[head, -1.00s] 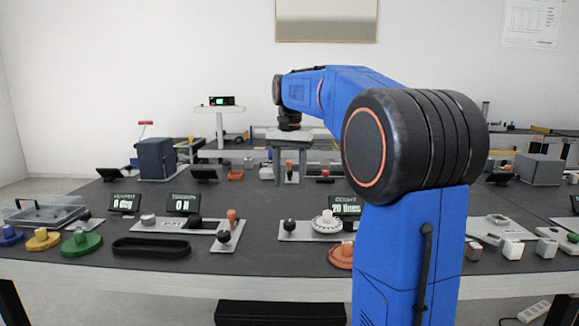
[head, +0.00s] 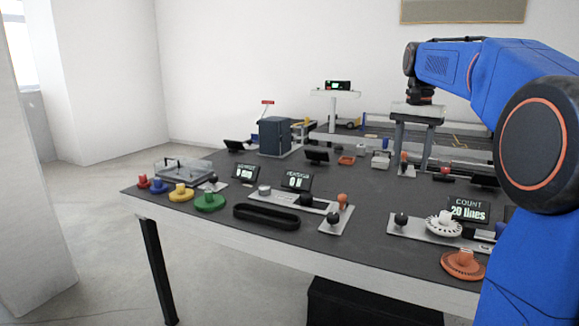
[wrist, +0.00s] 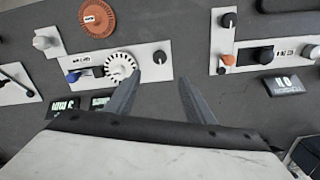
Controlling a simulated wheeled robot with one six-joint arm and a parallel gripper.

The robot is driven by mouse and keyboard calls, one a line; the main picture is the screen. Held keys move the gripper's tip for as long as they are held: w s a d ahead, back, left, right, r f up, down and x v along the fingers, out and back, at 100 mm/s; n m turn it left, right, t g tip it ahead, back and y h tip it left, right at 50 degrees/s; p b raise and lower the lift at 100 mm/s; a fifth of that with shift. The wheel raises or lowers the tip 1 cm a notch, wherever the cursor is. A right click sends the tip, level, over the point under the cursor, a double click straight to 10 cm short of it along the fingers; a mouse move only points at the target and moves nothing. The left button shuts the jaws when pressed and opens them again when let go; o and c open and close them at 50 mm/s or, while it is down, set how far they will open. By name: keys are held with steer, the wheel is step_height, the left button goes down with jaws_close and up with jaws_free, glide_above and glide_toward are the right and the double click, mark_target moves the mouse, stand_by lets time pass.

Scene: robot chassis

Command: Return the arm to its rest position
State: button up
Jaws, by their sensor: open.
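My blue arm stands at the right of the head view, bent at a black elbow joint with an orange ring. Its forearm reaches left, and my gripper (head: 412,145) hangs down over the far part of the dark table. In the wrist view, my gripper (wrist: 160,95) has its two grey fingers apart with nothing between them. Below the fingers the dark table top shows, with a white toothed dial (wrist: 119,66) to the left of the left finger.
The dark table (head: 215,226) carries several panels, knobs and displays. A black oval tray (head: 267,216) lies near its front edge. Coloured knobs, including a green one (head: 210,202), stand at its left. A dark box (head: 275,136) stands farther back. Open floor lies left of the table.

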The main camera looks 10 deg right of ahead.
steer(key=s+a+f+n+t, duration=0.1)
steer(key=s+a+f+n, duration=0.2)
steer(key=s+a+f, duration=0.35)
steer(key=s+a+f+n+t, duration=0.2)
steer(key=s+a+f, duration=0.15)
steer(key=s, duration=0.65)
steer(key=s+a+f+n+t, duration=0.1)
steer(key=s+a+f+n, duration=0.1)
steer(key=s+f, duration=0.4)
steer(key=s+a+f+n, duration=0.3)
steer(key=s+f, duration=0.4)
steer(key=f, duration=0.2)
steer(key=shift+s+a+t, duration=0.3)
steer(key=shift+a+t, duration=0.05)
steer(key=shift+t, duration=0.05)
